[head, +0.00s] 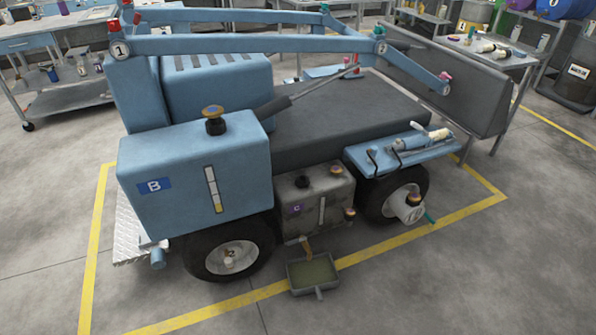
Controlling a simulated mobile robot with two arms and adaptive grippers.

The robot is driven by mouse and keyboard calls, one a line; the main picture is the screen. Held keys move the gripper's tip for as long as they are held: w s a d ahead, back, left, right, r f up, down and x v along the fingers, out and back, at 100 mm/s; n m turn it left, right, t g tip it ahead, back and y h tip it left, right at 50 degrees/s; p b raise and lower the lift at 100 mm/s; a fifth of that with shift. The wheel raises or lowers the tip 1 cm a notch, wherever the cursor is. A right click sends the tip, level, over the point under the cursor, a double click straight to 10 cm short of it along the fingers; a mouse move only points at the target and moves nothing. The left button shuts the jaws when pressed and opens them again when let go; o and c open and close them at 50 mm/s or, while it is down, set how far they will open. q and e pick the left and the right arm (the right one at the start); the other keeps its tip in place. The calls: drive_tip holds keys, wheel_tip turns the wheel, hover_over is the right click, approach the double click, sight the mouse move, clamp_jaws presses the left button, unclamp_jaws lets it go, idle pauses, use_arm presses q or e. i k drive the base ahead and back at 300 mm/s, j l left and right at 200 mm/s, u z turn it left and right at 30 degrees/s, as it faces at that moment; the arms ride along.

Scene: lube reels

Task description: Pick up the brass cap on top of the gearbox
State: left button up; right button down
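A grey metal box (293,213) with a purple "C" label sits low on the near side of the blue machine, between its two wheels; it looks like the gearbox. A small brass cap (337,171) is on its top, toward the right rear. A dark round cap or stub (302,182) stands on the top to its left. A brass-coloured fitting (350,213) is on the box's right side, lower down. Neither of my grippers shows in the head view.
A drip tray (312,274) lies on the floor below a spout.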

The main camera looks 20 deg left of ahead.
sight(335, 169)
drive_tip(key=i+l+u, duration=0.75)
drive_tip(key=i+l, duration=0.1)
drive_tip(key=i, duration=0.1)
